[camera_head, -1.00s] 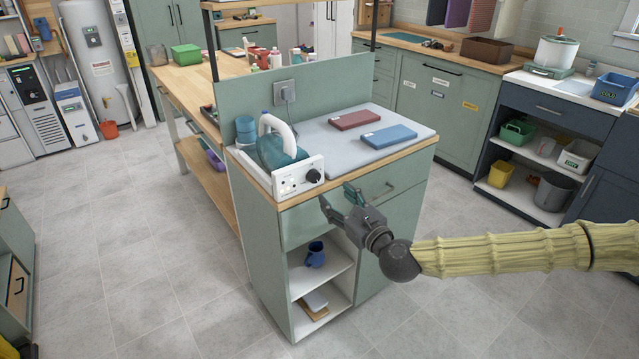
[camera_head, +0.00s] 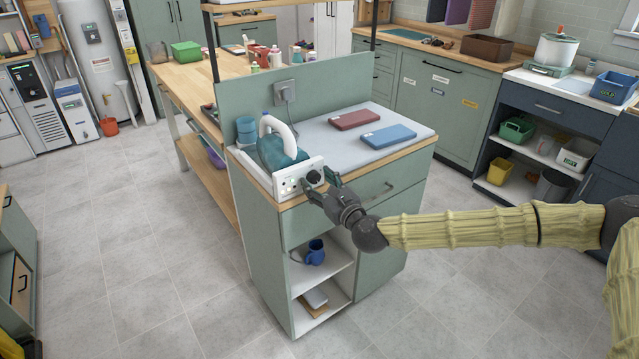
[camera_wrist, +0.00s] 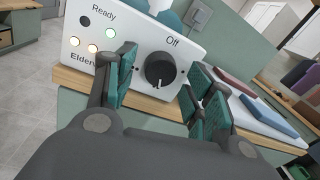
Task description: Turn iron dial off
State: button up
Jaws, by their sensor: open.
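The iron dial (camera_wrist: 160,70) is a round black knob on a white control panel (camera_head: 290,184) at the front left of the green cabinet. In the wrist view the panel (camera_wrist: 120,18) shows "Ready" and "Off" labels and several small lamps, some lit. The dial's white mark points downward, away from the "Off" label above it. My gripper (camera_wrist: 163,88) is open, with its teal-padded fingers on either side of the dial. I cannot tell whether either finger touches it. The teal and white iron (camera_head: 276,145) stands behind the panel.
A grey ironing surface (camera_head: 345,138) with a red folded cloth (camera_head: 355,119) and a blue one (camera_head: 388,136) lies to the right. The wooden cabinet edge (camera_wrist: 78,82) runs just below the panel.

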jog(key=c, duration=1)
